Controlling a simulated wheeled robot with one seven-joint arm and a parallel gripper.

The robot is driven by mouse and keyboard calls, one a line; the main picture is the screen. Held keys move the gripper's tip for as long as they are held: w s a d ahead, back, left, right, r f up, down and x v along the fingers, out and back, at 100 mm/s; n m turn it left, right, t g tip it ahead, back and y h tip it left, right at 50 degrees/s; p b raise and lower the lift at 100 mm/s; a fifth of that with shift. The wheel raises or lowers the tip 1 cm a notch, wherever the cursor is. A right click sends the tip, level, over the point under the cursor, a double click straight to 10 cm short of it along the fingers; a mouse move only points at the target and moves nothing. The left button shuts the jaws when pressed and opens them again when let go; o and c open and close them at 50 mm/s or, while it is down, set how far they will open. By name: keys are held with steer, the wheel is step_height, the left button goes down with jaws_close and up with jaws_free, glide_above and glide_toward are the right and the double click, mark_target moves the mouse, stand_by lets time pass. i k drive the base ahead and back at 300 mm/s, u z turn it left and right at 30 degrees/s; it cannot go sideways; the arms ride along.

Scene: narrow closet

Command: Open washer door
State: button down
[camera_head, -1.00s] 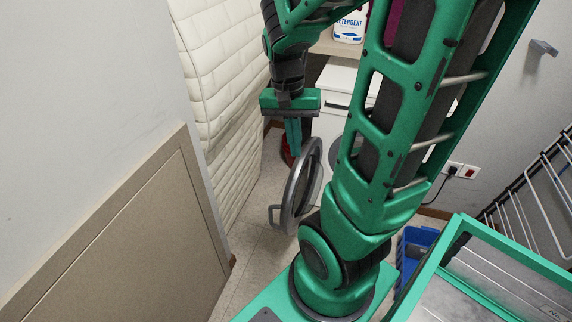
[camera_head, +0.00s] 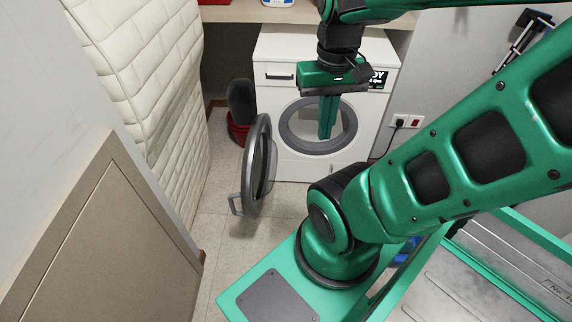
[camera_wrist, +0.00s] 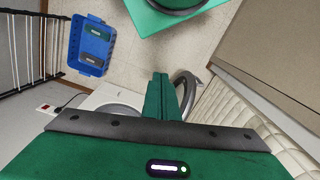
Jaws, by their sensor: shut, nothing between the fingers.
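The white washer (camera_head: 290,75) stands against the back wall under a shelf. Its round door (camera_head: 262,150), a grey ring with a handle (camera_head: 236,205), is swung wide open to the left, away from the round opening (camera_head: 318,125). My gripper (camera_head: 326,130) points down in front of the opening, shut and empty, to the right of the door and apart from it in the head view. In the wrist view my gripper (camera_wrist: 162,95) shows with part of the grey door (camera_wrist: 185,92) beside it and a bit of the white washer (camera_wrist: 100,97).
A quilted white panel (camera_head: 150,80) lines the left side. A red pot with a dark object (camera_head: 240,110) stands left of the washer. A blue crate (camera_wrist: 90,45) lies on the floor near a drying rack (camera_wrist: 20,50). The floor (camera_head: 200,225) left of my base is clear.

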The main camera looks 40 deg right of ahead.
mark_target(252, 206)
steer(key=z, duration=1.5)
steer(key=k, duration=1.1)
steer(key=u, duration=1.1)
steer(key=i, duration=1.05)
